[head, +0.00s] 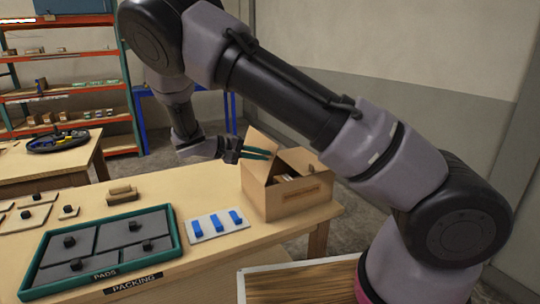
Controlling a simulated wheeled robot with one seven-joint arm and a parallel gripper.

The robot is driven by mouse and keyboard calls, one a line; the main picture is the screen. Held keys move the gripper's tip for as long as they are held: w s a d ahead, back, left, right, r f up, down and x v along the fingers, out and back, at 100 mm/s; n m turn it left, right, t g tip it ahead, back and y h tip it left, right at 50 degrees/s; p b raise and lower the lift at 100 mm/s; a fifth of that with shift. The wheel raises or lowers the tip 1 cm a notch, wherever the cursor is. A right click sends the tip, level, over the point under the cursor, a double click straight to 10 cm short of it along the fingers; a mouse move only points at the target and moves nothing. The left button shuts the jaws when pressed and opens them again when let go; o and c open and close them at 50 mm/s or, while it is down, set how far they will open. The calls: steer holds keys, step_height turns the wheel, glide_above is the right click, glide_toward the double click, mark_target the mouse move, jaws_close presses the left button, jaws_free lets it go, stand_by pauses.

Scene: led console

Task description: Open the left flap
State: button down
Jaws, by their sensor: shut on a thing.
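The cardboard box (300,204) stands on the right end of the packing table, with some items showing inside it. My gripper (258,153) reaches in from the left at the box's upper left side, its teal fingers at the left flap (258,166). The fingers are shut on the flap. The flap's edge between the fingers is small and partly hidden. Another flap (264,139) stands raised at the back of the box.
A white pad with blue blocks (217,224) lies left of the box. A teal tray of grey pads (176,256) and small brown blocks (122,194) lie farther left. A shelf rack (70,90) and another table (50,165) stand behind. A wooden-topped surface (310,285) is in front.

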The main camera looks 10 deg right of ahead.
steer(key=s+a+f+t+h, duration=0.1)
steer(key=s+a+f+h, duration=0.1)
steer(key=a+h, duration=0.3)
steer(key=shift+a+f+t, duration=0.3)
steer(key=shift+a+t, duration=0.1)
steer(key=shift+a, duration=0.25)
steer(key=shift+s+f, duration=0.1)
steer(key=shift+s, duration=0.05)
steer(key=c, duration=1)
jaws_free()
steer(key=shift+o, duration=0.2)
